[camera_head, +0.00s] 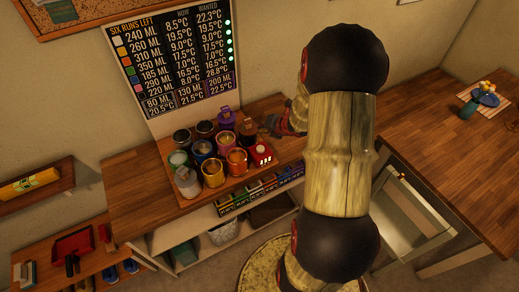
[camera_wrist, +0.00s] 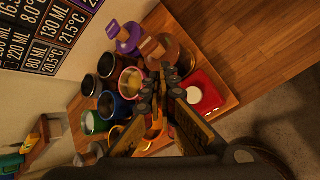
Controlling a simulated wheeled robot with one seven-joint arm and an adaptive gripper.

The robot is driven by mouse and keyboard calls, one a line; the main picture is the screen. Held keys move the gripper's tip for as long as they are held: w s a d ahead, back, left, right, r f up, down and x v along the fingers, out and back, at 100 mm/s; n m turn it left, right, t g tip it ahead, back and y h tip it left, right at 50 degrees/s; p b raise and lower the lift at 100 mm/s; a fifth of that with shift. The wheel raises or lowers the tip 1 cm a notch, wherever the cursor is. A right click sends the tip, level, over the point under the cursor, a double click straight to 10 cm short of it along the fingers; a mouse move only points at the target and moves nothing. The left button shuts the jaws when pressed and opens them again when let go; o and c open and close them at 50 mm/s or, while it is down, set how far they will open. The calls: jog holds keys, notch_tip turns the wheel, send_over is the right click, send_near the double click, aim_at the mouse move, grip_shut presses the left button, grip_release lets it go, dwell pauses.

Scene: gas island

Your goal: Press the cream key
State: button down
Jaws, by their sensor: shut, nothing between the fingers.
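The cream key (camera_wrist: 194,95) is a round pale button on top of a small red box (camera_wrist: 207,100) in the wrist view. In the head view the red box (camera_head: 263,159) stands at the right end of a wooden tray, with lit marks on its front; the cream key (camera_head: 260,149) shows small on its top. My gripper (camera_wrist: 161,82) is shut and empty, its dark fingertips just left of the red box in the wrist view. In the head view my gripper (camera_head: 275,126) is above and behind the box, partly hidden by my arm. I cannot tell its exact height.
Several coloured cups crowd the tray, among them a yellow cup (camera_head: 212,172) and a purple one (camera_head: 227,119) with a tag. A row of coloured blocks (camera_head: 260,188) lines the shelf front. A chart (camera_head: 180,60) stands behind. Bare counter (camera_wrist: 240,40) lies beyond the box.

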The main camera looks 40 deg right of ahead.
jog(key=shift+d+f, duration=0.1)
jog(key=b, duration=0.6)
send_over(262, 147)
notch_tip(262, 147, down, 7)
jog(key=shift+s+f, duration=0.1)
jog(key=shift+s, duration=0.05)
jog(key=shift+f+b, duration=0.65)
jog(key=shift+f, duration=0.1)
jog(key=shift+f, duration=0.1)
dwell(0.7)
jog(key=shift+f+b, duration=0.3)
jog(key=shift+b, duration=0.2)
jog(key=shift+f+b, duration=0.55)
dwell(0.7)
jog(key=shift+r, duration=0.1)
jog(key=shift+r+p, duration=0.7)
jog(key=shift+r, duration=0.2)
